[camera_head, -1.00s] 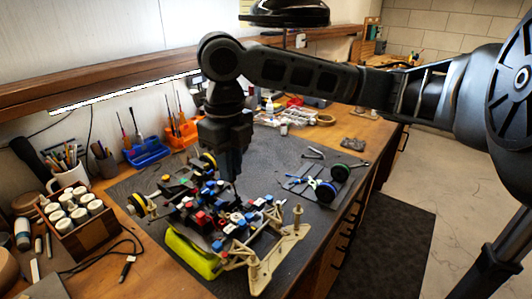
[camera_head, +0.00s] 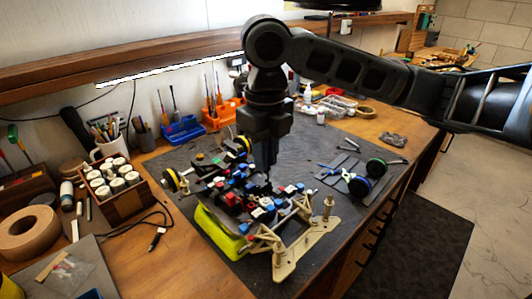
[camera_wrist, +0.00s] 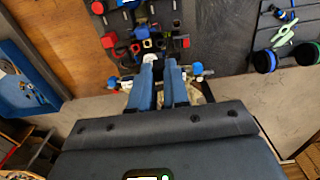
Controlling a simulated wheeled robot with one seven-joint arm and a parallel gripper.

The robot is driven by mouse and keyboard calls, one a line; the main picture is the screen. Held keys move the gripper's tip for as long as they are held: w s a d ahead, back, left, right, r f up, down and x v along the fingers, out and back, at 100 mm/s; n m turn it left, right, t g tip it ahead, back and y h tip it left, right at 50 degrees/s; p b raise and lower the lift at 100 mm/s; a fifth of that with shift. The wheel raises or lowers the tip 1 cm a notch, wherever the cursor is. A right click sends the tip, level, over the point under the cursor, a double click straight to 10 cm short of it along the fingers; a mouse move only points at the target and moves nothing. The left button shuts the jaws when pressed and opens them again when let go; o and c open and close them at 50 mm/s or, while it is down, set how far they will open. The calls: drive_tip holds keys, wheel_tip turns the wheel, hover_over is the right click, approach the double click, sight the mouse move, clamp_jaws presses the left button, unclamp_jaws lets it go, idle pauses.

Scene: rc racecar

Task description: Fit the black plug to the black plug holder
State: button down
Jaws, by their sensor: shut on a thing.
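The rc racecar (camera_head: 296,248) stands on the dark mat, with a beige frame at its front and many small red, blue, white and black plugs and holders on its chassis. My gripper (camera_head: 265,176) points down over the middle of the chassis. In the wrist view its two blue-grey fingers (camera_wrist: 160,68) are close together over the car. They are closed on a small dark thing, most likely the black plug, which is largely hidden between the tips. I cannot single out the black plug holder among the dark parts below.
A yellow-green block (camera_head: 218,234) lies under the car's left side. Loose wheels (camera_head: 368,178) lie on the mat to the right. A wooden box of white-capped jars (camera_head: 122,200), a blue tray (camera_head: 182,131) and an orange tray (camera_head: 222,115) stand around the mat.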

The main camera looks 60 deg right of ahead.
drive_tip(key=shift+f+b, duration=1.85)
drive_tip(key=shift+f, duration=0.55)
drive_tip(key=shift+f+b, duration=1.15)
drive_tip(key=shift+b, duration=0.2)
drive_tip(key=c, duration=1)
unclamp_jaws()
drive_tip(key=shift+c, duration=0.2)
drive_tip(key=shift+r, duration=0.1)
